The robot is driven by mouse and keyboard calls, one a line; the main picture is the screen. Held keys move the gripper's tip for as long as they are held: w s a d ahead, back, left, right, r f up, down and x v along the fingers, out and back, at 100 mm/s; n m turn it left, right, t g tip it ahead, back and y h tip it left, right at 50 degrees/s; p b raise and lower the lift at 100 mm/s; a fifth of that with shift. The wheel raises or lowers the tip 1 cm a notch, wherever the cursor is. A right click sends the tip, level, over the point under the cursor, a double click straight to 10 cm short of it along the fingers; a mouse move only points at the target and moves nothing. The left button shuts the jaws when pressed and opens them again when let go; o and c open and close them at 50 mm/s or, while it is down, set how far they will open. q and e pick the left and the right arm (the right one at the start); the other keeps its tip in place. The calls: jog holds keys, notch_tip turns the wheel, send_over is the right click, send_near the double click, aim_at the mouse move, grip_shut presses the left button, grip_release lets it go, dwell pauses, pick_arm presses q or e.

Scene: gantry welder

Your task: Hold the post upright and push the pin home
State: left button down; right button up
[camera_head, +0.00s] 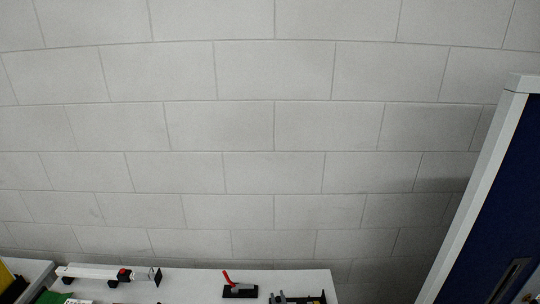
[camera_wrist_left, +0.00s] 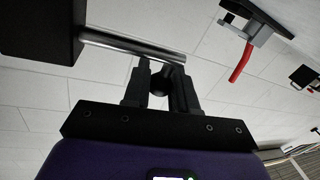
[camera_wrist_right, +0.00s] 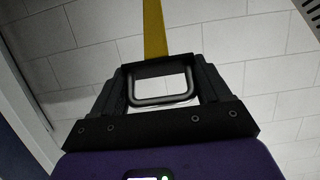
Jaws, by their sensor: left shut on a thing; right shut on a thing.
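In the left wrist view my left gripper (camera_wrist_left: 160,66) is shut on a round dark piece at the right end of a steel rod (camera_wrist_left: 118,45), which looks like the pin. The rod's left end meets a black block (camera_wrist_left: 40,28); how deep it sits there I cannot tell. In the right wrist view my right gripper (camera_wrist_right: 162,70) is shut on a black piece with a grey metal loop handle (camera_wrist_right: 162,101). A yellow bar (camera_wrist_right: 154,30), apparently the post, runs up from it, its far end out of frame. I cannot make out either gripper clearly in the head view.
A red-handled clamp (camera_head: 238,290) stands on the white table (camera_head: 195,285); it also shows in the left wrist view (camera_wrist_left: 245,50). A white bar with black feet (camera_head: 95,272) lies to its left. A blue panel with a white frame (camera_head: 500,200) stands at the right. A block wall lies behind.

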jog(key=shift+g, duration=0.3)
jog(key=shift+w+r, duration=2)
jog(key=shift+w, duration=0.15)
pick_arm(q)
jog(key=shift+f, duration=0.1)
jog(key=shift+s, duration=0.1)
pick_arm(e)
jog(key=shift+w+d+r, duration=0.1)
jog(key=shift+w+r, duration=0.35)
jog(key=shift+w, duration=0.2)
jog(key=shift+w+r, duration=0.45)
jog(key=shift+w, duration=0.15)
jog(key=shift+w+r+g, duration=0.3)
jog(key=shift+w+r, duration=0.2)
jog(key=shift+w, duration=0.4)
jog(key=shift+w+r+g, duration=0.3)
jog(key=shift+w+r, duration=0.15)
jog(key=shift+w, duration=0.4)
jog(key=shift+w, duration=0.1)
jog(key=shift+o, duration=0.2)
jog(key=w+r+g, duration=0.1)
jog(key=w+r, duration=0.1)
jog(key=w, duration=0.4)
jog(key=shift+w, duration=0.3)
jog(key=shift+w+r, duration=0.1)
jog(key=shift+g, duration=0.5)
jog(key=shift+w+r, duration=0.15)
jog(key=shift+w, duration=1.35)
jog(key=shift+w+r, duration=0.15)
jog(key=shift+w, duration=1.3)
